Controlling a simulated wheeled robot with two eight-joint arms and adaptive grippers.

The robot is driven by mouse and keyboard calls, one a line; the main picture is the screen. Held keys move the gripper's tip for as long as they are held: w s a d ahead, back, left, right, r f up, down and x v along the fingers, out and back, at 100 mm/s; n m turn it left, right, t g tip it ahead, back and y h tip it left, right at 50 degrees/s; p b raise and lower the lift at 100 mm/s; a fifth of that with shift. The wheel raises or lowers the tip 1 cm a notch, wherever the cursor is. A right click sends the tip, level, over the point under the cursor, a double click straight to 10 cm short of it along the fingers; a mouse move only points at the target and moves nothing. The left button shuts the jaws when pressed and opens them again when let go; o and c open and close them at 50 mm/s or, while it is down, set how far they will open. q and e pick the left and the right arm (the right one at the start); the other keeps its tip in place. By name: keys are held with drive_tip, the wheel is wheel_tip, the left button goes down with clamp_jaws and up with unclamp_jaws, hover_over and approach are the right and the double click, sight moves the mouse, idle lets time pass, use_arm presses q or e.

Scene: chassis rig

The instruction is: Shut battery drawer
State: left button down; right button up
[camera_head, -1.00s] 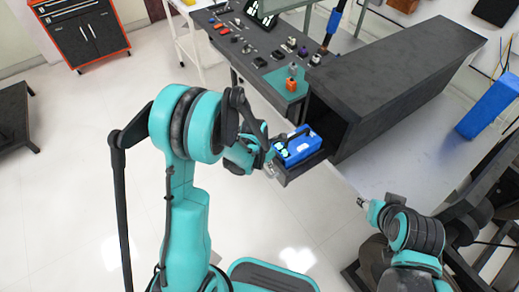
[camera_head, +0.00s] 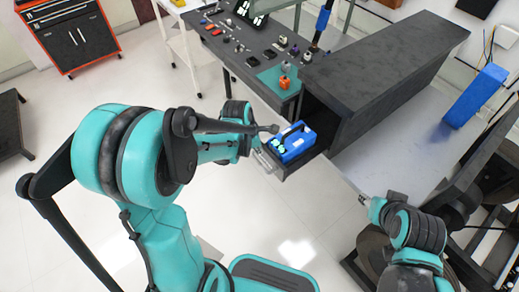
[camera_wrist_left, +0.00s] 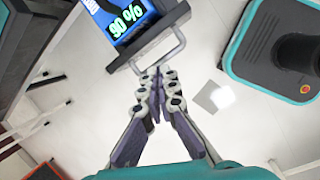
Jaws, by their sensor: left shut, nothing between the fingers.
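The battery drawer (camera_head: 306,160) sticks out of the front of the dark grey cabinet (camera_head: 385,75), and a blue battery (camera_head: 293,143) sits in it. In the left wrist view the battery (camera_wrist_left: 112,18) shows a "90 %" display, and the drawer's metal handle (camera_wrist_left: 158,50) spans its front. My left gripper (camera_head: 267,160) is at the drawer's front. In the wrist view its fingers (camera_wrist_left: 158,75) are shut with nothing between them, and the tips are close to the handle; I cannot tell if they touch it. My right gripper (camera_head: 364,200) is away from the drawer, low right; its fingers are too small to read.
A dark workbench (camera_head: 240,45) with small parts and a teal mat (camera_head: 279,80) stands left of the cabinet. A red tool chest (camera_head: 75,38) is at the far left. A blue box (camera_head: 475,97) leans at the right. The floor before the drawer is clear.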

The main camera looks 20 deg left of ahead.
use_arm(q)
drive_tip(key=w+a+f+n+p, duration=0.1)
drive_tip(key=a+f+n, duration=0.15)
drive_tip(key=a, duration=0.25)
drive_tip(key=w+a+f+n, duration=0.2)
drive_tip(key=a+n, duration=0.1)
drive_tip(key=a, duration=0.3)
drive_tip(key=w+d+f+b, duration=0.4)
drive_tip(key=w+f+b, duration=0.1)
drive_tip(key=f, duration=0.4)
drive_tip(key=shift+w+d+h, duration=0.2)
drive_tip(key=shift+w+h, duration=0.2)
drive_tip(key=shift+w, duration=0.15)
use_arm(e)
drive_tip(key=shift+w+f, duration=0.15)
drive_tip(key=shift+f, duration=1.7)
